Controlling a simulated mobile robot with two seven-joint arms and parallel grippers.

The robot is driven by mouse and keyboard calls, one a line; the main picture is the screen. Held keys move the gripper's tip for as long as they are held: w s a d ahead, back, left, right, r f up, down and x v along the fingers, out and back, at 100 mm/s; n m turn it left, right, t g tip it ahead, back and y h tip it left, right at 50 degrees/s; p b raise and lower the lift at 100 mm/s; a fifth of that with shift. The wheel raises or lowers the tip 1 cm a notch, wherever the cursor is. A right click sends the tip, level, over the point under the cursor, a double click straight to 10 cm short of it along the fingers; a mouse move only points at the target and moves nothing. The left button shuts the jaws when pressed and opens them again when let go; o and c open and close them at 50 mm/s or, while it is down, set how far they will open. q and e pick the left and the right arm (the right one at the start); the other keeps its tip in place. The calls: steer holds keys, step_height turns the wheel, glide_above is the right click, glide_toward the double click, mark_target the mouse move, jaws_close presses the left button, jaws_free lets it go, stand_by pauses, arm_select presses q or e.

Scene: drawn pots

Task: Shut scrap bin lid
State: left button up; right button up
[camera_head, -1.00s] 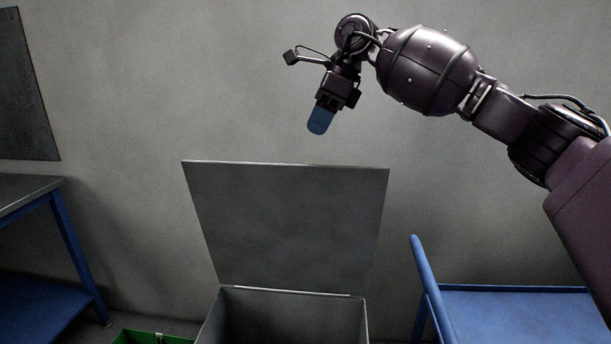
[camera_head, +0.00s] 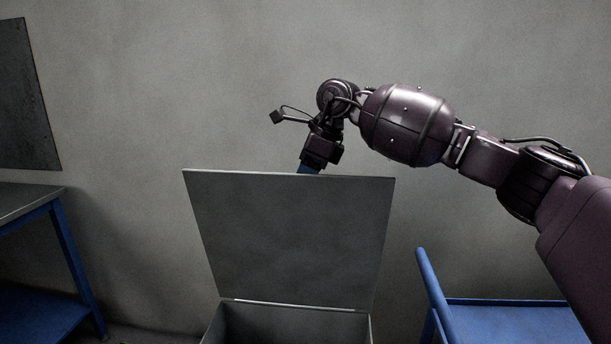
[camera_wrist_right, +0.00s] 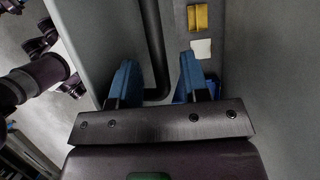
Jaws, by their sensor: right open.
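The scrap bin (camera_head: 285,322) is a grey box at the bottom middle of the head view. Its lid (camera_head: 290,235) stands up, hinged along the bin's back rim, with its inner face toward me. My right gripper (camera_head: 308,169) is at the lid's top edge, pointing down behind it, and the lid hides its fingertips. In the right wrist view the two blue fingers (camera_wrist_right: 158,70) are apart with nothing gripped. A grey panel that looks like the lid (camera_wrist_right: 95,35) is left of them there. I cannot tell whether they touch it. My left gripper is not in view.
A blue-framed table (camera_head: 70,245) stands at the left and a blue cart (camera_head: 510,318) at the right. A plain wall (camera_head: 480,60) is behind the bin. The right wrist view shows a dark pipe (camera_wrist_right: 153,45) and a yellow piece (camera_wrist_right: 197,17) beyond the fingers.

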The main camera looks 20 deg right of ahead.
steer(key=shift+f, duration=0.1)
jaws_close()
stand_by(0.4)
